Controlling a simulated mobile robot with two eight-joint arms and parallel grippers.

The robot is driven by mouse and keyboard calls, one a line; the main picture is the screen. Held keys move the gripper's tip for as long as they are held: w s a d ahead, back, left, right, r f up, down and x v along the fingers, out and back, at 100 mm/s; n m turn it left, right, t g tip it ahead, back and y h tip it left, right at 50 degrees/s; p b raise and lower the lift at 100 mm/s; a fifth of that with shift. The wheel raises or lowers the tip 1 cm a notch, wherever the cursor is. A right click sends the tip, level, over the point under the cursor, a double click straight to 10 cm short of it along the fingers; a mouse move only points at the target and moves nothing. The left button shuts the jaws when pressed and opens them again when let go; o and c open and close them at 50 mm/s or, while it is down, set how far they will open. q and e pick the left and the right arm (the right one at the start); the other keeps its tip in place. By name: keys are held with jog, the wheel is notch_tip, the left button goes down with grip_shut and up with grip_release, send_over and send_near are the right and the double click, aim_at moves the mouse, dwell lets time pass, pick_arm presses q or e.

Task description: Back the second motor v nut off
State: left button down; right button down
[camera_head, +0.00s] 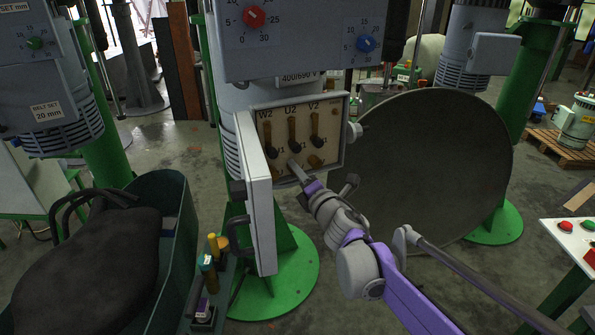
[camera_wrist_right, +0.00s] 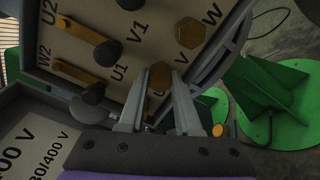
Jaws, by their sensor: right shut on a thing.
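The open motor terminal box (camera_head: 340,103) in the head view has a pale panel marked W2, U2 and V2 along the top. Brass links with dark knobs stand below the letters. My right gripper (camera_head: 292,163) reaches into the lower part of the panel. In the right wrist view, its two fingers (camera_wrist_right: 161,88) are shut around a brass hex nut (camera_wrist_right: 160,76) below the V1 mark. Another brass hex nut (camera_wrist_right: 190,32) sits beside it, clear of the fingers. Whether the held nut is still threaded cannot be told. My left gripper is not in view.
The box's open lid (camera_head: 261,205) hangs just left of my right gripper. A large dark round disc (camera_head: 440,165) stands to the right. A green bin (camera_head: 165,260) with a dark sack is at lower left. Bottles (camera_head: 208,268) stand on a small stand beside it.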

jog(key=c, duration=0.6)
grip_release()
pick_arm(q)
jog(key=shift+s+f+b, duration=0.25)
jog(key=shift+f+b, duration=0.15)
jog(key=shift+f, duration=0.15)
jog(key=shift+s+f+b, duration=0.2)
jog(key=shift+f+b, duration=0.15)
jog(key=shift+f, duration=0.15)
pick_arm(e)
jog(key=v, duration=1)
jog(key=shift+s+d, duration=0.2)
jog(key=shift+s, duration=0.15)
